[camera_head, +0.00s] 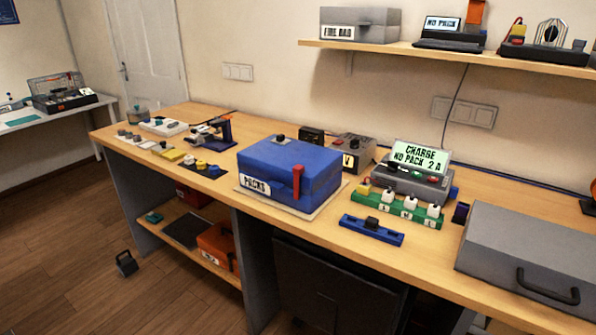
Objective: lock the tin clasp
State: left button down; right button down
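A blue tin (290,172) with a "PACKS" label stands on a pale mat (322,209) near the middle of the workbench. Its lid looks down, with a small dark knob (281,140) on top. A red clasp (298,181) hangs upright on the tin's front face, near the right end, with its top at about lid height. I cannot tell from here whether the clasp is engaged. Neither of my grippers shows in the head view.
A green strip with white plugs (399,209) and a blue bar (372,230) lie right of the tin. A charger (417,178) stands behind them. A grey case (530,255) fills the right end. Small parts (172,152) lie left. Bare bench edge runs in front.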

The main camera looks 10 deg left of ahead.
aim_at(298, 170)
jog(key=i, duration=0.9)
